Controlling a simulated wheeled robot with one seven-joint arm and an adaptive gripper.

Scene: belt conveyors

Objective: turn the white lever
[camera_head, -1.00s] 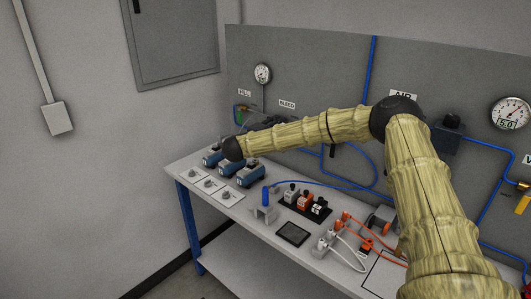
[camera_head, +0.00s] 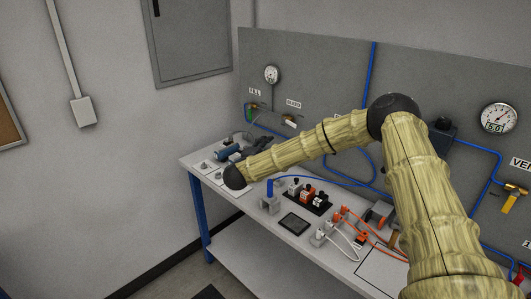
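A small pale lever (camera_head: 289,121) sits on the grey wall panel just below the BLEED label; it looks whitish, but it is too small to tell its exact position. My arm reaches left across the workbench, and its dark wrist joint (camera_head: 235,177) is over the bench's left end. Dark parts just beyond the wrist, which look like my gripper (camera_head: 251,149), are small and partly hidden by the arm. They appear apart from the lever, below and left of it. Whether the fingers are open or shut does not show.
The workbench (camera_head: 285,262) holds a blue device (camera_head: 228,151), a black tablet (camera_head: 294,223), switches and orange and white cables. A green-and-orange valve (camera_head: 252,108) is under the FILL label. A yellow-handled valve (camera_head: 511,198) is at right. Blue pipes and gauges line the panel.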

